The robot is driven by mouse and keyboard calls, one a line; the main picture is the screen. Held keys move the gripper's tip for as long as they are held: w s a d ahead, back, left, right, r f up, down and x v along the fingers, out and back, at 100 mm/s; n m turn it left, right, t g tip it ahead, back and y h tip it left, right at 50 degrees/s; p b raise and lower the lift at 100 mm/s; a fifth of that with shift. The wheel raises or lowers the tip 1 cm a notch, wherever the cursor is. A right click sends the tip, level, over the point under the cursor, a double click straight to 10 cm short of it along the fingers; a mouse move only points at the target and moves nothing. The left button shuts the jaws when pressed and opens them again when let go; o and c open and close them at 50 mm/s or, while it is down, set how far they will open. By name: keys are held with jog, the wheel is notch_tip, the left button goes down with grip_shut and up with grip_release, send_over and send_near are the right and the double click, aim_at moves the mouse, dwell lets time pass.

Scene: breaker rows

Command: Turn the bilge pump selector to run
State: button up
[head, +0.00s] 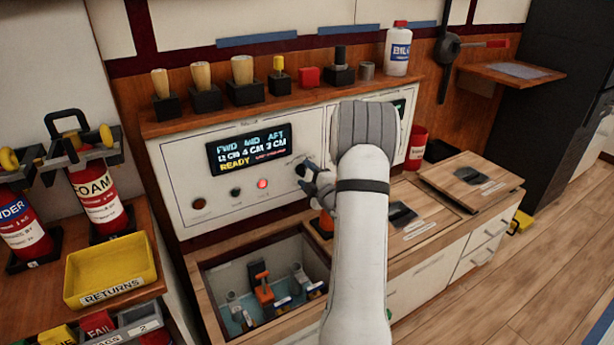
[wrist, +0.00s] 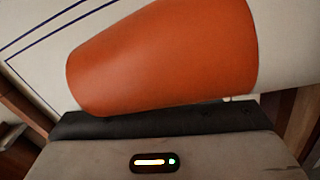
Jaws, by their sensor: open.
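The white control panel (head: 222,212) has a lit display (head: 249,149) reading FWD, MID, AFT and READY. Below it sit a brown round button (head: 199,203), a small dark knob (head: 235,192), a glowing red lamp (head: 263,184) and a dark knob (head: 301,170). The labels are too small to read, so I cannot tell for sure which is the bilge pump selector. My gripper (head: 312,184) is open, close to the right-hand dark knob; contact cannot be made out. My forearm hides the panel's right part. A large orange object (wrist: 160,55) fills the wrist view and hides the knob there.
The orange object (head: 326,223) shows below my gripper in the head view. An open bin (head: 212,285) with levers lies below the panel. A shelf (head: 210,116) above holds several handled tools and a white bottle (head: 398,52). A yellow returns tray (head: 112,268) stands at left.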

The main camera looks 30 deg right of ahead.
jog(key=s+p, duration=0.1)
jog(key=s, duration=0.6)
jog(key=shift+s+a, duration=0.2)
jog(key=shift+s, duration=0.15)
